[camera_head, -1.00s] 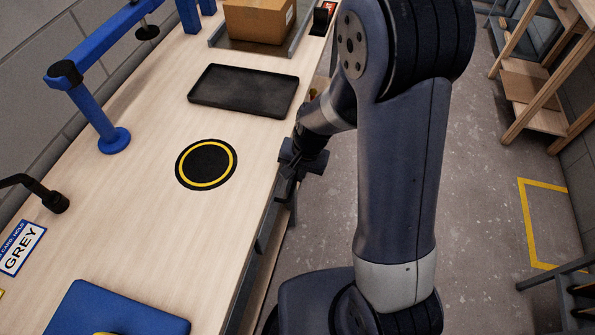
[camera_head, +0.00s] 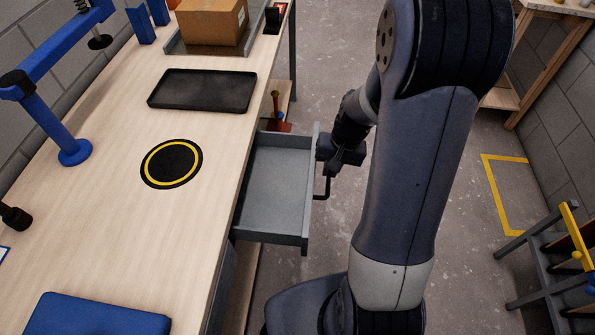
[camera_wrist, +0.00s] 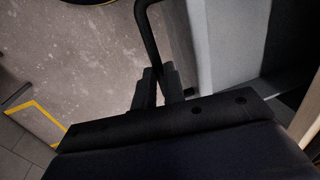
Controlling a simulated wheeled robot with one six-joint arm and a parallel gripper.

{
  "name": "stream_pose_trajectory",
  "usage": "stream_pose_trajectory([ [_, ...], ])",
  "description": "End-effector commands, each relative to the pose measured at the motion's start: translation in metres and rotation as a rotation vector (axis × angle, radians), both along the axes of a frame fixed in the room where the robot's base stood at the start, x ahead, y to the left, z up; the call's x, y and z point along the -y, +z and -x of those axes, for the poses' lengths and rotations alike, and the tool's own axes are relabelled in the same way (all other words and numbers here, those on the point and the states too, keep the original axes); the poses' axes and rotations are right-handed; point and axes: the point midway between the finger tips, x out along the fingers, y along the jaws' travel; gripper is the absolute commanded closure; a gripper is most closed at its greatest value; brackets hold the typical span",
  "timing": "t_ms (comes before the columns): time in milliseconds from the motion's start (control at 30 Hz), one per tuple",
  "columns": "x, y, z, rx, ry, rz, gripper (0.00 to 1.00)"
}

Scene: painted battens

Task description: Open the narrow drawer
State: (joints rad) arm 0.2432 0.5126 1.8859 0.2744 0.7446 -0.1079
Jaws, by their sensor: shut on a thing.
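The narrow drawer (camera_head: 275,190) is grey and stands pulled out from under the front edge of the workbench. Its inside looks empty in the head view. A dark bar handle (camera_head: 323,190) sticks out from the drawer's front. My gripper (camera_head: 326,168) is at the handle, outside the drawer front. In the wrist view, the fingers of my gripper (camera_wrist: 162,88) are shut on the black handle (camera_wrist: 150,38), and the grey drawer (camera_wrist: 222,45) shows to the right. The exact finger contact is partly hidden.
The workbench (camera_head: 110,235) carries a black tray (camera_head: 203,91), a round black and yellow mark (camera_head: 172,164), a cardboard box (camera_head: 212,22) and a blue pad (camera_head: 100,316). Grey floor lies free right of the drawer. A grey rack (camera_head: 550,270) stands at the lower right.

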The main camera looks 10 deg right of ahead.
Motion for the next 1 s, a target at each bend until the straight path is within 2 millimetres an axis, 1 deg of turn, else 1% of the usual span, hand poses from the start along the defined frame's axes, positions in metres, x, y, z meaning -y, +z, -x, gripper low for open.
stream_pose_trajectory([
  [33, 0.019, -0.002, 0.006, 0.001, -0.01, 0.001, 1.0],
  [200, 0.07, -0.002, 0.025, 0.0, -0.009, 0.001, 1.0],
  [400, 0.12, -0.001, 0.044, 0.0, -0.008, 0.0, 1.0],
  [500, 0.139, -0.001, 0.051, 0.0, -0.005, 0.001, 1.0],
  [600, 0.154, 0.0, 0.056, -0.001, -0.003, 0.001, 1.0],
  [733, 0.168, 0.0, 0.061, 0.0, -0.001, 0.001, 1.0],
  [833, 0.173, 0.0, 0.063, 0.0, 0.0, 0.001, 1.0],
  [1000, 0.176, 0.0, 0.064, 0.0, 0.002, 0.0, 1.0],
])
